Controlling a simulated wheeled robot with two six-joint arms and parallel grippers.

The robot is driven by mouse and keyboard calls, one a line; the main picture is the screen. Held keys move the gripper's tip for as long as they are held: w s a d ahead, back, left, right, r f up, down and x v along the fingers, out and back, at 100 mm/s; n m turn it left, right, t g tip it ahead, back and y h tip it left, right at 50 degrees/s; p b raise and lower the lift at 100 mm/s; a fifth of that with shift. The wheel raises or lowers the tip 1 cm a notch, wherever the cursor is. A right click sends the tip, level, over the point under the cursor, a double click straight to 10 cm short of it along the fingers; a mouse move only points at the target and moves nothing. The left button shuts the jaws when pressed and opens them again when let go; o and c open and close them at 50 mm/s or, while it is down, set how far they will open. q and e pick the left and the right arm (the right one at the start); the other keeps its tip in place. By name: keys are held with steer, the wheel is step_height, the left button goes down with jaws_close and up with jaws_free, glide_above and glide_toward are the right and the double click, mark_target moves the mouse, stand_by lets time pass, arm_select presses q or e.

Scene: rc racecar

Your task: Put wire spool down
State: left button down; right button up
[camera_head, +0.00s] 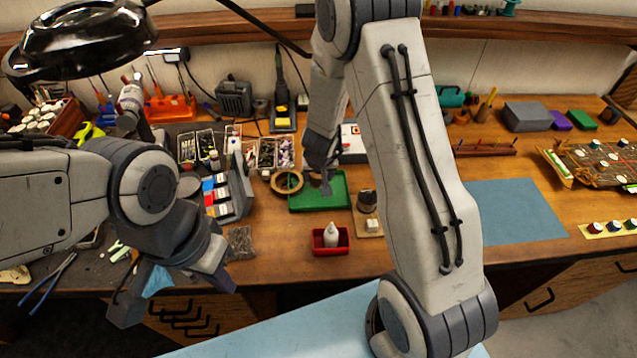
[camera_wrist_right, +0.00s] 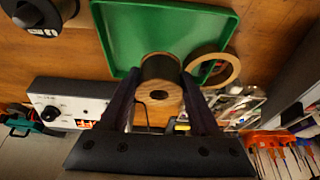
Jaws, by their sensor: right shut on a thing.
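My right gripper (camera_wrist_right: 160,98) is shut on the wire spool (camera_wrist_right: 158,70), which has dark winding and a wooden end face. In the right wrist view the spool overlaps the green tray (camera_wrist_right: 130,30) near its edge. I cannot tell whether the spool touches the tray. My left gripper (camera_head: 172,292) is open and empty in front of the bench's front edge at left.
A blue mat (camera_head: 515,212) is clear.

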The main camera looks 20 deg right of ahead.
mark_target(318, 194)
steer(key=shift+f+b, duration=1.8)
steer(key=shift+f, duration=0.5)
steer(key=o, duration=1.4)
steer(key=shift+o, duration=0.2)
steer(key=shift+r, duration=0.1)
